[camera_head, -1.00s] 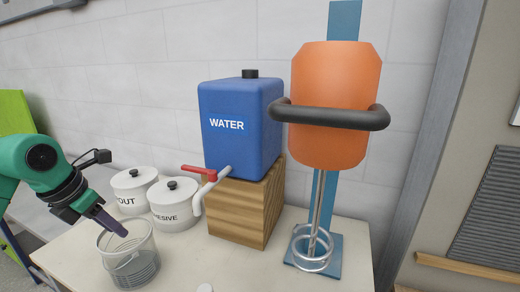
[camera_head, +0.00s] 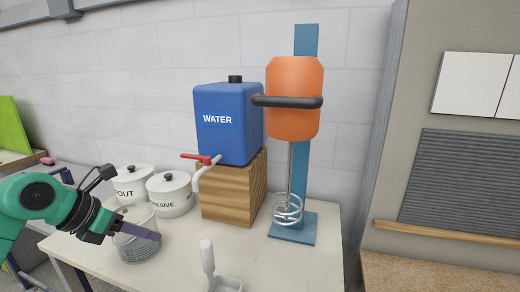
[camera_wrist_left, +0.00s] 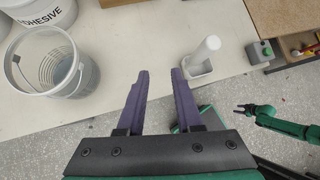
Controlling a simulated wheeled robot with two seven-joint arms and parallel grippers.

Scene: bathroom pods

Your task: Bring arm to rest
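My left arm comes in from the left in the head view. Its gripper (camera_head: 140,232) has purple-grey fingers and shows in front of the clear bucket (camera_head: 137,250) on the table. In the left wrist view the left gripper (camera_wrist_left: 158,82) is open, with nothing between its fingers, and the clear bucket (camera_wrist_left: 50,65) stands apart to its left. My right arm is low over the floor at the right of the wrist view. Its gripper (camera_wrist_left: 246,108) is too small there to judge.
The table (camera_head: 180,262) holds white pots (camera_head: 170,196), a blue water tank (camera_head: 228,125) on a wooden block (camera_head: 232,190), and an orange mixer (camera_head: 293,98) on a blue stand. A second worktop stands at right.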

